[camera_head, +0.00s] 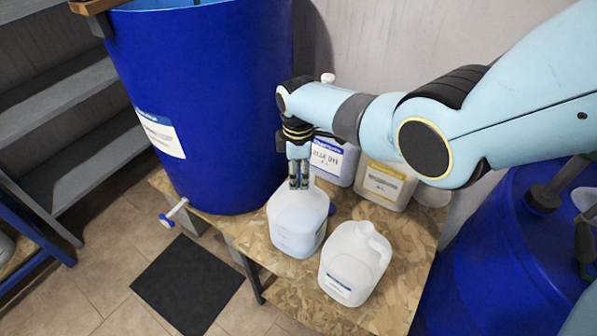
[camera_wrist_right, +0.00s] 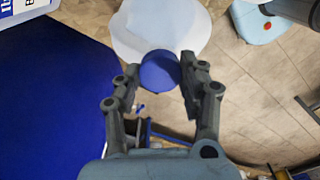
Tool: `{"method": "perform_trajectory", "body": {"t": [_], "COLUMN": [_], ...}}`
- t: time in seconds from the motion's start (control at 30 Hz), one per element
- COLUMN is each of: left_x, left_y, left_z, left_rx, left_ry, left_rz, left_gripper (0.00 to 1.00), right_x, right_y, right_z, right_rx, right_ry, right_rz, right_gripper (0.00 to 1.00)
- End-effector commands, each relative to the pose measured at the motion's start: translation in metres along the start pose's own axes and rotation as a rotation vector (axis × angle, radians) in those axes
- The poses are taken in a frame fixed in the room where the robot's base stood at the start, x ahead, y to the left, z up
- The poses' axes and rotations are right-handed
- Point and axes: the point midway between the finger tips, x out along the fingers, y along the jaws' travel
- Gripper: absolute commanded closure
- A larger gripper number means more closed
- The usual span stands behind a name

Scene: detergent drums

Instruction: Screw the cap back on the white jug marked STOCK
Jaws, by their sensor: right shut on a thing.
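My right gripper (camera_head: 299,184) points down over the mouth of a white translucent jug (camera_head: 298,228) near the table's left edge. In the right wrist view the gripper (camera_wrist_right: 160,85) is shut on a round blue cap (camera_wrist_right: 159,72), with the white jug (camera_wrist_right: 145,35) behind it. I cannot tell whether the cap touches the neck, which the fingers hide. A second white jug (camera_head: 353,262) with a handle and a blue-edged label stands to the right. I cannot read STOCK on either jug. My left gripper is not in view.
The jugs stand on a chipboard table (camera_head: 400,270). Behind them are a white container with a blue label (camera_head: 333,160) and a yellow-labelled one (camera_head: 384,185). Large blue drums stand left (camera_head: 215,90) and right (camera_head: 490,260). Grey shelves (camera_head: 60,110) are far left.

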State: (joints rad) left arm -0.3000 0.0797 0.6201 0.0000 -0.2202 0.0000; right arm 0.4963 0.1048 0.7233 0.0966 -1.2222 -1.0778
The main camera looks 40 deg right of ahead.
Motion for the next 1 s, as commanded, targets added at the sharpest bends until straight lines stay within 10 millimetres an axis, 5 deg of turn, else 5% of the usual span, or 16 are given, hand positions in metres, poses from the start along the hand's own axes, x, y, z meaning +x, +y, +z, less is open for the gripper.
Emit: {"method": "perform_trajectory", "body": {"t": [0.27, 0.6, 1.0], "left_x": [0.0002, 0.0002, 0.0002], "left_y": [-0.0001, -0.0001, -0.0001], "left_z": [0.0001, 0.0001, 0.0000], "left_rx": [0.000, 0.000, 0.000], "left_ry": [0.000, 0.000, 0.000], "left_rz": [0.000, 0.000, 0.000], "left_gripper": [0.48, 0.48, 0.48], "right_x": [0.0008, 0.0012, 0.0014], "right_y": [-0.0008, -0.0010, -0.0013], "right_z": [-0.0001, 0.0000, 0.0000], "right_rx": [0.034, 0.476, 0.577], "right_ry": [0.000, -0.001, -0.001], "right_rz": [-0.001, -0.001, -0.002], "right_gripper": [1.00, 1.00, 1.00]}}
